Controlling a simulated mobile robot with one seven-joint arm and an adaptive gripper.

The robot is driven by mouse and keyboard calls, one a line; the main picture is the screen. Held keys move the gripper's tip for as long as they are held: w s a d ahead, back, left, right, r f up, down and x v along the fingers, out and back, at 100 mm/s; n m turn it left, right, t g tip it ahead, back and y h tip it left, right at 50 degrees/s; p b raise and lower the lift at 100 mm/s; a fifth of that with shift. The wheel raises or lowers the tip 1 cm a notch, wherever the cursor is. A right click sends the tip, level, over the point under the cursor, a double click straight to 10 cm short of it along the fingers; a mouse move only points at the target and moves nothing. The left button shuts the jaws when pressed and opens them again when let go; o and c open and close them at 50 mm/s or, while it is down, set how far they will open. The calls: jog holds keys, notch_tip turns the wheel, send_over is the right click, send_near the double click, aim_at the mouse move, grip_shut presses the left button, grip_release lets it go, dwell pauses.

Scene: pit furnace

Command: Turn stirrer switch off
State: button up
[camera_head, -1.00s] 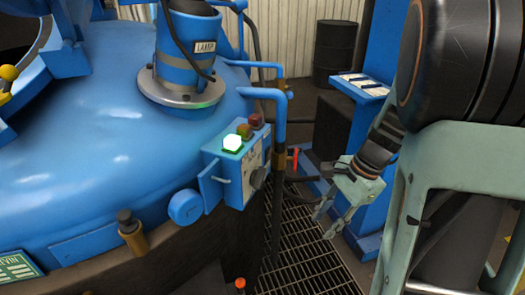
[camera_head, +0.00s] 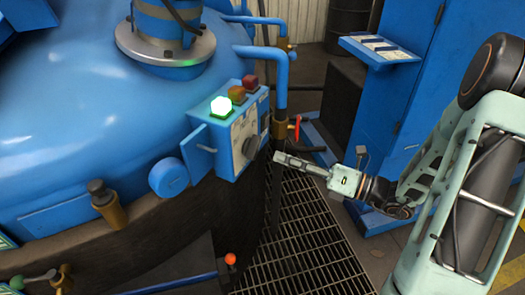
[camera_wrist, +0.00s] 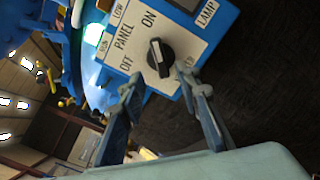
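A black rotary knob (camera_wrist: 160,58) with a pale mark on it sits on a panel labelled PANEL, ON and OFF. In the head view the knob (camera_head: 250,147) is on the right-hand face of the blue control box (camera_head: 208,135). No stirrer label is legible. My gripper (camera_head: 278,158) points left at the box, a little right of the knob. In the wrist view my gripper (camera_wrist: 158,84) has its two fingers spread and empty, with the knob ahead between and beyond the tips. Contact with the knob cannot be told.
A lit green button (camera_head: 221,106), an amber one (camera_head: 237,94) and a red one (camera_head: 250,82) top the box. A blue pipe (camera_head: 281,85) with a red-handled valve (camera_head: 297,128) stands close behind my gripper. Grating (camera_head: 310,235) lies below. A blue cabinet (camera_head: 415,90) stands right.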

aim_at(258, 150)
jog(key=x, duration=0.7)
jog(key=shift+w+a+b, duration=0.15)
jog(key=shift+a+b, duration=0.2)
jog(key=shift+b, duration=0.05)
jog(key=shift+c, duration=0.2)
grip_shut()
